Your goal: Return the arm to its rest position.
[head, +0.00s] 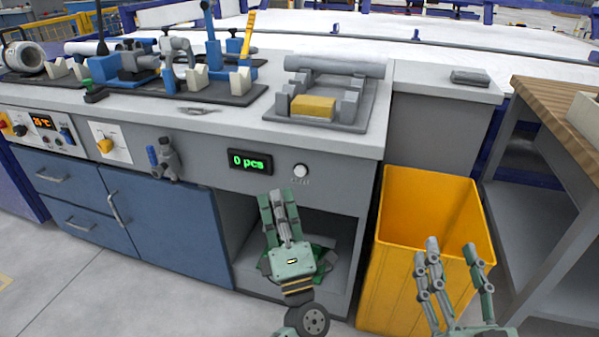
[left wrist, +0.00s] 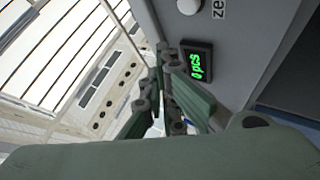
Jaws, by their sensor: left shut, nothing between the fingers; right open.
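My left gripper (head: 279,215) is in front of the workbench's lower opening, below the counter display, with its fingers pointing up. Its fingers are together and hold nothing; they also show in the left wrist view (left wrist: 165,95). My right gripper (head: 446,270) is at the lower right, in front of the yellow bin, with its fingers spread and nothing between them. The display (head: 250,162) on the bench front reads "0 pcs" in green; it also shows in the left wrist view (left wrist: 196,62).
The grey workbench (head: 335,140) carries a rack with a grey pipe (head: 335,66) and a yellow block (head: 313,106). Fixtures with blue clamps stand at its left. The yellow bin (head: 400,270) stands beside the bench. A wood-topped table (head: 550,100) is at the right. Floor is clear at lower left.

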